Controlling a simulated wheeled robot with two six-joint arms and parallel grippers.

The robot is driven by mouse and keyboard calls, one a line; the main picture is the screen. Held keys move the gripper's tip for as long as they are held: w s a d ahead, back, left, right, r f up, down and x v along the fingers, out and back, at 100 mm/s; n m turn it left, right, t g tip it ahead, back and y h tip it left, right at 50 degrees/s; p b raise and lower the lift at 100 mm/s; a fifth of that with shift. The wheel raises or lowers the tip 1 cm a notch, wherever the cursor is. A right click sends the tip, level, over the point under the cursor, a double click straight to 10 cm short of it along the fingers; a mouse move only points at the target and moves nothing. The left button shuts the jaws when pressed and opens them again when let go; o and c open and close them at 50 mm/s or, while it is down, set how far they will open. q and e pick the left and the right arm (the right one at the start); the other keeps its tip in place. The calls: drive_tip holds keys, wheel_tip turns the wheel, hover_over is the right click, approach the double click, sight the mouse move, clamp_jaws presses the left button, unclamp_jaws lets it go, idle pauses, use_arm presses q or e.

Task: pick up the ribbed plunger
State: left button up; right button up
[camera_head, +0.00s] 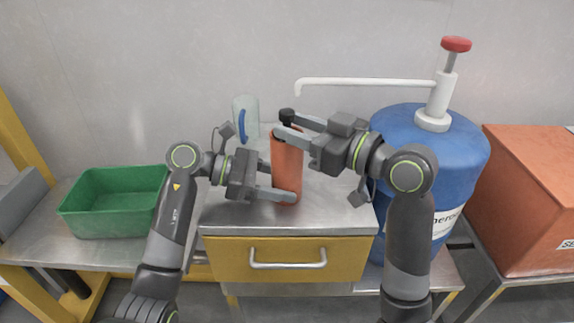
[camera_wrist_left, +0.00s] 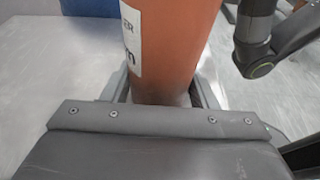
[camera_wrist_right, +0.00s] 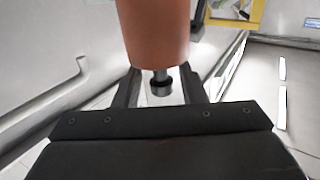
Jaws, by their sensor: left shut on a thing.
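An orange cylinder (camera_head: 286,160) with a white label stands upright on the steel top of the yellow-drawer cabinet. My left gripper (camera_head: 279,180) is shut on its lower body, with a finger on each side in the left wrist view. A dark round knob on a short stem (camera_wrist_right: 161,82) sticks out of the cylinder's end, and it also shows on top in the head view (camera_head: 287,116). This may be the ribbed plunger; I cannot make out ribs. My right gripper (camera_wrist_right: 161,92) is open, with its fingers either side of the knob and visible gaps.
A clear jug with a blue handle (camera_head: 245,118) stands behind the left gripper. A blue barrel (camera_head: 452,165) with a white pump spout (camera_head: 365,82) is close behind the right arm. A green bin (camera_head: 113,201) is at left, and an orange box (camera_head: 532,200) at right.

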drive_tip(key=shift+x, duration=1.25)
clamp_jaws()
drive_tip(key=shift+r, duration=0.1)
wheel_tip(320, 180, up, 18)
use_arm(q)
drive_tip(key=o, duration=0.9)
drive_tip(key=shift+c, duration=0.2)
drive_tip(key=shift+a, duration=0.15)
